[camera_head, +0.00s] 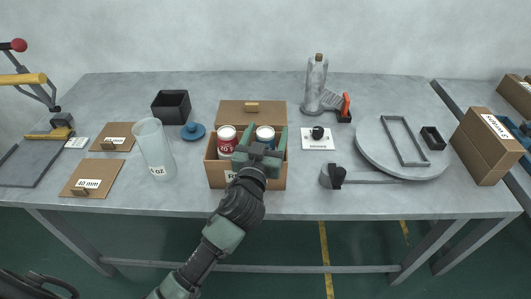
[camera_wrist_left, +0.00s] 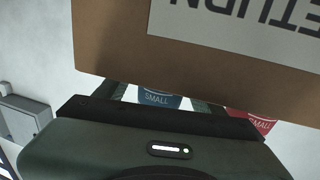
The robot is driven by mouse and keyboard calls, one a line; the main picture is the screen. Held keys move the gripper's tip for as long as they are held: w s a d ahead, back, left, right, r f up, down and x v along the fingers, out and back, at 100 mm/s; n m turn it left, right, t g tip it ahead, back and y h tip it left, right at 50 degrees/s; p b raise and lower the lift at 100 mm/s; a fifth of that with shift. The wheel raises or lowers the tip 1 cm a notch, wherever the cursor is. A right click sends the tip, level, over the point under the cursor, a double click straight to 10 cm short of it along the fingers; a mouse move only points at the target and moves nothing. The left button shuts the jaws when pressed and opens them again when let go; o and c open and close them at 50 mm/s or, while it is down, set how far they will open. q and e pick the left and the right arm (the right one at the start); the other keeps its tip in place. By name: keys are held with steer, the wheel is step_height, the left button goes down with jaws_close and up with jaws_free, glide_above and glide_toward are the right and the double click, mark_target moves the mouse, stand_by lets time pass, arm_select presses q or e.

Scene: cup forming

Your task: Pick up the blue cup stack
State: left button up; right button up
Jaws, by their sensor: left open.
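The blue cup stack (camera_head: 265,134) stands in the right part of an open cardboard box (camera_head: 216,176), with a white lid or top showing. A red cup stack (camera_head: 227,138) stands to its left. My left gripper (camera_head: 262,138) is open, with one finger on each side of the blue stack in the head view; the gripper body hides the stack's lower part. In the left wrist view, the blue stack (camera_wrist_left: 160,98), marked SMALL, shows between the fingers, partly behind the box wall (camera_wrist_left: 110,45). The red stack (camera_wrist_left: 254,123) is outside them. I cannot tell whether the fingers touch the blue stack.
A clear tall cup (camera_head: 154,150) stands left of the box, near a blue round piece (camera_head: 193,131) and a black bin (camera_head: 171,105). A bottle (camera_head: 316,82) and a round disc (camera_head: 372,150) are to the right. The table front beside the box is clear.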

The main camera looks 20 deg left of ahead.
arm_select(q)
steer(key=shift+w+a, duration=0.1)
steer(key=shift+w, duration=0.7)
jaws_close()
